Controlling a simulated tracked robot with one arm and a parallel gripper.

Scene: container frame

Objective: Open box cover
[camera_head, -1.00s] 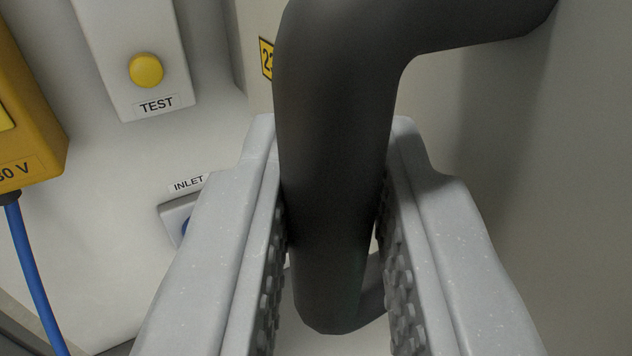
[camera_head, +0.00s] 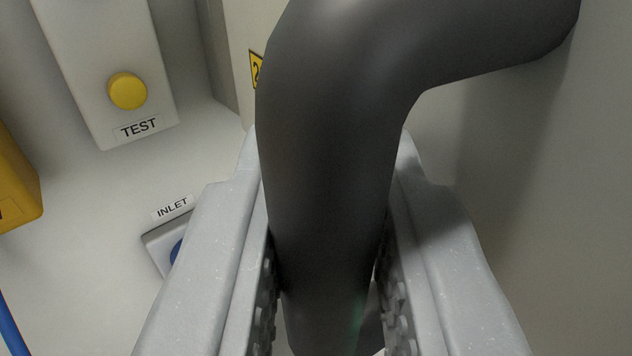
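A thick dark grey bent handle (camera_head: 325,150) fills the middle of the view. Its upper part bends right and meets a plain light grey panel (camera_head: 540,200), which may be the box cover. My gripper (camera_head: 325,235) has one pale, ridged finger on each side of the handle's upright part. The fingers look open around it, with a narrow gap at the right finger. Whether the left finger touches is hard to tell. The handle's lower end is partly hidden between the fingers.
At left, a pale wall carries a box labelled TEST with a yellow button (camera_head: 128,91). Below it is a blue fitting labelled INLET (camera_head: 173,207), partly behind my left finger. An orange box (camera_head: 18,185) and blue cable (camera_head: 12,325) are at the left edge.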

